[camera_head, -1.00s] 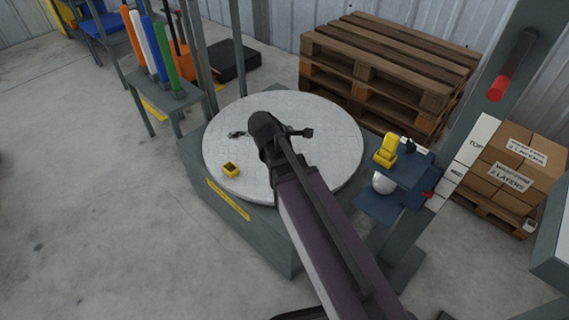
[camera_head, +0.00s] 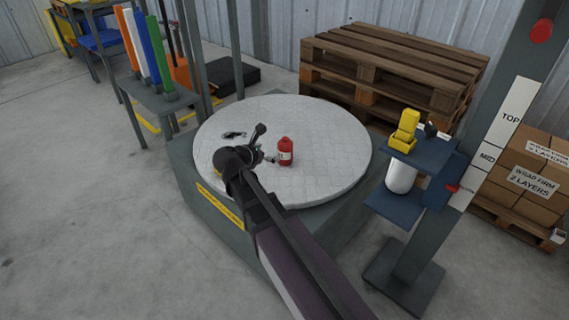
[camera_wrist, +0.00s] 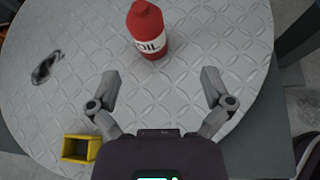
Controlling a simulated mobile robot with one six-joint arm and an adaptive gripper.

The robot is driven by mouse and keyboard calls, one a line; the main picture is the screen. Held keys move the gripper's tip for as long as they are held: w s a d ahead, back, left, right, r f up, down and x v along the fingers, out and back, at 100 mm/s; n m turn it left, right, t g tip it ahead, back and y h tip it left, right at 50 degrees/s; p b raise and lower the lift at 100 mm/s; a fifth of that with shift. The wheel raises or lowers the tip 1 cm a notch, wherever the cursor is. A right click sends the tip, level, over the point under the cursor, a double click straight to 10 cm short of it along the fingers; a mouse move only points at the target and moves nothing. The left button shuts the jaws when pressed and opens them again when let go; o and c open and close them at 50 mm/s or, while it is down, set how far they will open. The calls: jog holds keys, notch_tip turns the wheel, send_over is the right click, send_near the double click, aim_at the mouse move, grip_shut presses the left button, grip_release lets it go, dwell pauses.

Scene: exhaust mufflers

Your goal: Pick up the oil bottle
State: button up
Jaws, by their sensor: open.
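The red oil bottle (camera_head: 285,151) with a white label stands upright on the round grey turntable (camera_head: 330,125). In the wrist view the bottle (camera_wrist: 148,30) is at the top, a little left of the middle, and its label reads "OIL". My gripper (camera_wrist: 160,80) is open and empty. Its two fingers are spread at the lower middle, and the bottle is ahead of them, apart from both. In the head view my arm covers part of the turntable and the gripper's fingers are partly hidden beside the bottle.
A small yellow open box (camera_wrist: 80,148) and a dark flat item (camera_wrist: 45,67) lie on the turntable. A post with blue shelves (camera_head: 425,160) stands to the right. Wooden pallets (camera_head: 390,60) are behind, and a rack of coloured rolls (camera_head: 150,55) is at the left.

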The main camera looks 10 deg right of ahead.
aim_at(281, 149)
jog(key=shift+w+a+f+n+t+b, duration=0.2)
jog(key=shift+w+a+f+n+b, duration=0.05)
jog(key=shift+a+f+n+b, duration=0.2)
jog(key=shift+w+a+f+n+t+b, duration=0.2)
jog(key=shift+w+a+f+n+b, duration=0.1)
jog(key=shift+f+n+b, duration=0.15)
jog(key=shift+d, duration=0.1)
jog(key=shift+b+x, duration=1.6)
jog(key=shift+x, duration=2.65)
jog(key=shift+b+x, duration=1.05)
jog(key=shift+x, duration=1.55)
jog(key=c, duration=1)
jog(key=shift+r, duration=0.2)
